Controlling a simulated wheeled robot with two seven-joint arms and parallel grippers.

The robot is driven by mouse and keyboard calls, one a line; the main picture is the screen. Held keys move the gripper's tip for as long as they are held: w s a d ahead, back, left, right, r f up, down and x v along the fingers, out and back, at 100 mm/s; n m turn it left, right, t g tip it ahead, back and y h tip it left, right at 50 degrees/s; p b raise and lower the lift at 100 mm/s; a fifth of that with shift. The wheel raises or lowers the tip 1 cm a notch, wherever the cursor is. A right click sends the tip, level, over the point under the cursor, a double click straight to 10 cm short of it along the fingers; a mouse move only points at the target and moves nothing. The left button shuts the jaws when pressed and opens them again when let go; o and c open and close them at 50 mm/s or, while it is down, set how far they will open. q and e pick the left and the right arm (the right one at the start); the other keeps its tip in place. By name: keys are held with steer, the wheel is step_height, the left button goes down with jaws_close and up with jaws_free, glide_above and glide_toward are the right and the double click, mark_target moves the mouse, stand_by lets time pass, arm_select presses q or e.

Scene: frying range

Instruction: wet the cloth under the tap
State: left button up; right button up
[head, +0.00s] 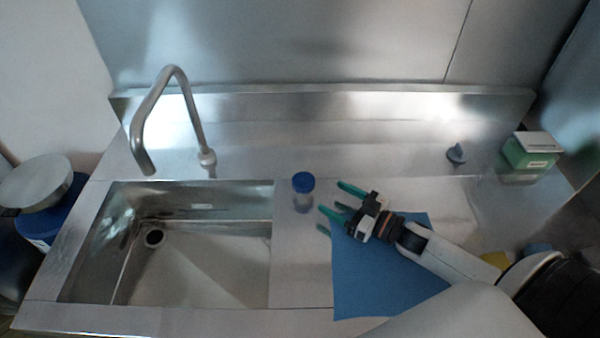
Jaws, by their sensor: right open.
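A blue cloth (365,285) lies flat on the steel counter right of the sink, its front edge near the counter's front. The curved metal tap (172,105) stands behind the sink, its spout over the basin's back left part. The sink basin (190,255) looks empty, with a round drain at the left. My right gripper (332,199) is open, with green fingers pointing left, above the cloth's back left corner. My right arm covers the cloth's right part. I see nothing between the fingers. My left gripper is out of view.
A small clear jar with a blue lid (303,183) stands just left of my right gripper's fingertips. A green and white box (531,150) and a small grey-blue knob-like object (456,153) are at the back right. A blue container with a grey lid (38,185) stands left of the counter.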

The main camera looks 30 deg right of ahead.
mark_target(297, 176)
steer(key=shift+r, duration=0.1)
steer(key=x, duration=0.3)
steer(key=shift+a+r+p, duration=0.2)
steer(key=shift+r+p, duration=0.1)
steer(key=shift+p, duration=0.1)
steer(key=p+x, duration=0.1)
steer(key=x, duration=0.6)
steer(key=shift+w+a, duration=0.15)
steer(key=shift+w+a+f, duration=0.1)
steer(key=shift+w+a, duration=0.2)
steer(key=shift+w, duration=0.25)
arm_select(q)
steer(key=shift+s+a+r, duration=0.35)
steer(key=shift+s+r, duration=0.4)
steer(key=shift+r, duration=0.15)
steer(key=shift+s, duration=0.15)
arm_select(e)
steer(key=shift+c, duration=0.5)
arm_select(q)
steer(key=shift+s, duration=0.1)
arm_select(e)
steer(key=shift+y, duration=0.4)
steer(key=c, duration=0.9)
